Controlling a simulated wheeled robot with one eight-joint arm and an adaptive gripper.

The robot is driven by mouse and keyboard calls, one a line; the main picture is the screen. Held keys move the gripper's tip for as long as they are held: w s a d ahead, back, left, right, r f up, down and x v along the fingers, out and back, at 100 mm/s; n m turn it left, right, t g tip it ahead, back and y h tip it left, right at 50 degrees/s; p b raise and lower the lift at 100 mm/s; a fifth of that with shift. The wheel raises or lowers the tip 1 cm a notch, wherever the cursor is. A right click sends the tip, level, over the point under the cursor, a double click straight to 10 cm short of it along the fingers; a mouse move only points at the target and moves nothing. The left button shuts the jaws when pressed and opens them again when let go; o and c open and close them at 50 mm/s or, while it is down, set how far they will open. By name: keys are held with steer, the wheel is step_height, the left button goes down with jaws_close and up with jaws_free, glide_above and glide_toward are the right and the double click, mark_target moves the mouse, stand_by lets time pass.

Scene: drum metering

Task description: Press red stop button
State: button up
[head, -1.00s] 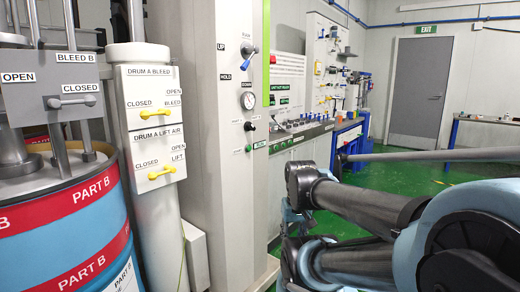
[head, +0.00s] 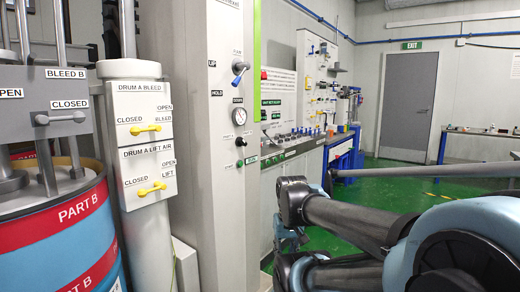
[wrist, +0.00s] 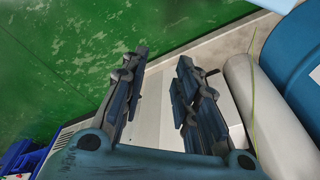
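A small red spot (head: 264,75) shows just right of the green edge of the tall grey column in the head view. It is too small to tell whether it is the stop button.
Drum A bleed and lift air boxes with yellow handles (head: 152,189) are left of the column, beside the Part B drum (head: 75,235). A bench with a blue frame (head: 342,150) stands behind. Green floor is open toward the grey door (head: 407,105).

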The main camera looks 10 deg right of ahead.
jaws_close()
stand_by(1.0)
